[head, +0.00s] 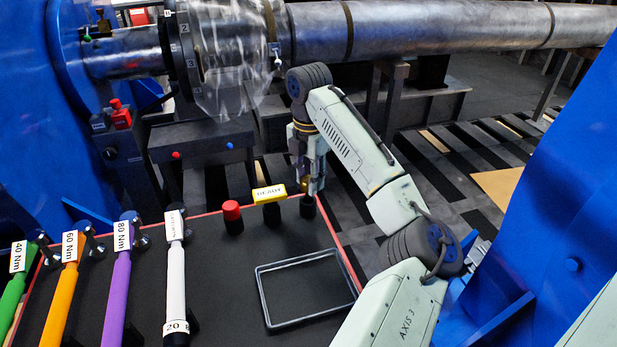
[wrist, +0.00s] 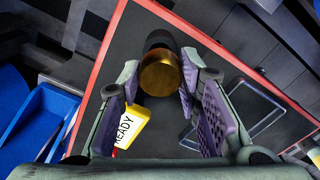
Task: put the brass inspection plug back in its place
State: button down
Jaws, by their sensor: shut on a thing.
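The brass inspection plug (wrist: 161,73) is a short gold cylinder between the two purple-padded fingers of my gripper (wrist: 158,98) in the wrist view. My gripper (head: 308,187) is shut on it and points down at the back right corner of the black bench. In the head view only a small gold patch of the plug (head: 304,186) shows between the fingers. A black round stand (head: 307,208) is directly under the plug. I cannot tell whether the plug rests in it or is just above it.
A yellow READY block (head: 269,194) and a red-capped black post (head: 232,212) stand left of my gripper. An empty grey-rimmed tray (head: 262,300) lies in front. Torque wrenches, including a white one (head: 176,285), line the left. A large shaft (head: 430,30) runs behind.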

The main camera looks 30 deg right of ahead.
jog(key=shift+f+b, duration=0.55)
jog(key=shift+f, duration=1.25)
jog(key=c, duration=1.1)
grip_release()
notch_tip(320, 180, up, 12)
jog(key=shift+r, duration=0.1)
jog(key=shift+s, duration=0.1)
